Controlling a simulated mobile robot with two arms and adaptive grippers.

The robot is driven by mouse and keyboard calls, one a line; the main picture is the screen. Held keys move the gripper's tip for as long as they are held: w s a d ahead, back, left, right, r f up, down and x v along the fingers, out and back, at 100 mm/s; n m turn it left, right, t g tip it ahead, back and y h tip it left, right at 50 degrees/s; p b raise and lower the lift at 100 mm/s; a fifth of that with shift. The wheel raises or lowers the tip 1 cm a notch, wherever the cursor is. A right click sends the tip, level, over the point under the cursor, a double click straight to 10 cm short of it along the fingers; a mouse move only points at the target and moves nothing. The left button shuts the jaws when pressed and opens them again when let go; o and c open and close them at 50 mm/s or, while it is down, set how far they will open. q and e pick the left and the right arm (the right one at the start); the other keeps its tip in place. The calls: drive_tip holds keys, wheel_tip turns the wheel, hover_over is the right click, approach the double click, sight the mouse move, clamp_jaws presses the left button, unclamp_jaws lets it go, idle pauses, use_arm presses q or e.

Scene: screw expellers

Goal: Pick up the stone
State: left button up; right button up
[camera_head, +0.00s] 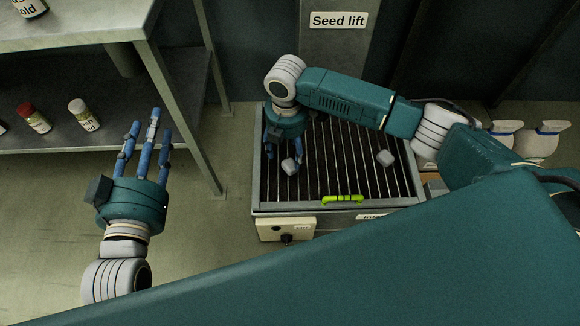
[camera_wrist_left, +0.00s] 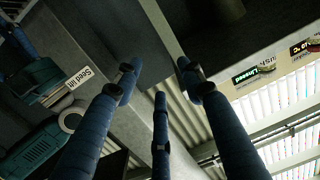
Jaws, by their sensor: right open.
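Two grey stones lie on the barred grate (camera_head: 335,170) of the seed lift: a left stone (camera_head: 289,166) and a right stone (camera_head: 385,158). My right gripper (camera_head: 284,153) reaches down over the grate's left part, open, with its fingertips close to the left stone. I cannot tell whether they touch it. The wrist housing hides part of its fingers. My left gripper (camera_head: 140,130) is at the left, away from the grate, fingers spread and empty. Its fingers also show in the left wrist view (camera_wrist_left: 158,90), with nothing between them.
A metal shelf (camera_head: 95,120) with small jars stands at the left. White bottles (camera_head: 543,139) stand at the right. Floor between shelf and grate is clear.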

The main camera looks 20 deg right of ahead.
sight(290, 164)
drive_tip(key=shift+f, duration=0.8)
drive_tip(key=shift+s+d+f+b, duration=0.1)
drive_tip(key=shift+s+f+b, duration=0.05)
drive_tip(key=shift+f+b, duration=0.4)
drive_tip(key=shift+s+d+f+b, duration=0.1)
drive_tip(key=shift+f+b, duration=0.2)
drive_tip(key=shift+f, duration=0.3)
wheel_tip(290, 164, down, 3)
drive_tip(key=shift+s+r+b, duration=0.1)
drive_tip(key=shift+r+b, duration=0.05)
drive_tip(key=shift+b, duration=0.45)
use_arm(q)
drive_tip(key=s+r+t+h, duration=0.1)
drive_tip(key=r+t, duration=0.3)
drive_tip(key=r, duration=0.4)
drive_tip(key=s+r+t+h, duration=0.1)
drive_tip(key=s+r+t, duration=0.3)
drive_tip(key=r, duration=0.4)
drive_tip(key=shift+d+h, duration=0.3)
drive_tip(key=shift+h, duration=0.1)
use_arm(e)
drive_tip(key=shift+c, duration=0.5)
drive_tip(key=c, duration=1.3)
